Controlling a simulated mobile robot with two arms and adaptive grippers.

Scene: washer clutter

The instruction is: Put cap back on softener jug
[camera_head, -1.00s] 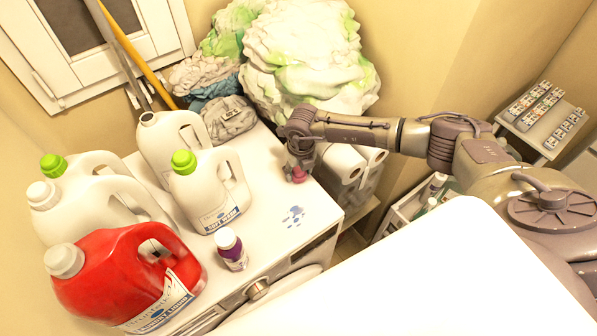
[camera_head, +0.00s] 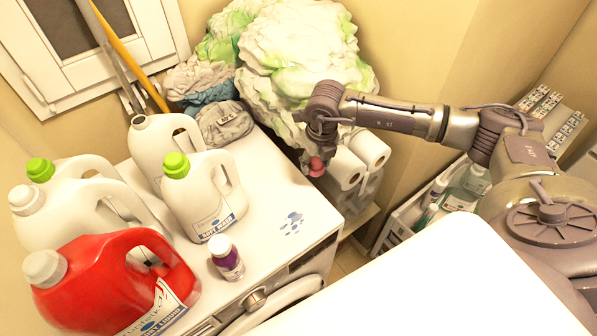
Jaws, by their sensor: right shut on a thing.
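A white jug (camera_head: 152,148) with an open, uncapped mouth stands at the back left of the washer top (camera_head: 268,200), partly hidden by a green-capped white jug (camera_head: 200,205) in front. My right gripper (camera_head: 317,158) is shut on a small pink-red cap (camera_head: 317,167), well to the right of the open jug. The cap appears raised near the washer's right edge, in front of the paper rolls. My fingers partly hide it. My left gripper is not in view.
A red jug (camera_head: 100,285), another white jug (camera_head: 75,210) and a small purple bottle (camera_head: 228,262) stand on the washer. Laundry (camera_head: 295,65) is piled behind. Paper rolls (camera_head: 350,168) stand at the right. The washer top's middle right is clear.

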